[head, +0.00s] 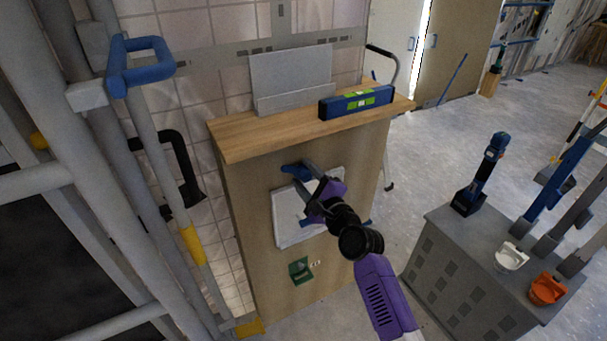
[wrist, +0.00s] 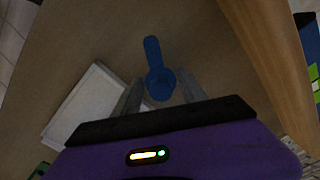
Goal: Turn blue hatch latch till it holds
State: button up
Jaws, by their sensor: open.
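The blue latch (head: 292,168) is at the top edge of a white hatch panel (head: 288,232) on the front of a wooden cabinet. In the wrist view the latch (wrist: 154,55) shows a round end and a lever pointing up the picture, away from my gripper. My gripper (wrist: 160,88) is open, with one finger on each side of the latch's round end; I cannot tell whether they touch it. In the head view my gripper (head: 306,179) covers much of the panel. The panel's corner (wrist: 90,105) shows at left in the wrist view.
The cabinet's wooden top (head: 235,137) overhangs above the latch and holds a blue level (head: 356,101) and a grey plate (head: 292,78). A green piece (head: 301,270) sits below the panel. Grey pipes stand at left; a grey tool bench (head: 465,275) stands at right.

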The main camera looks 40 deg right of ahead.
jog(key=shift+w+d, duration=0.1)
jog(key=shift+w, duration=0.15)
grip_shut()
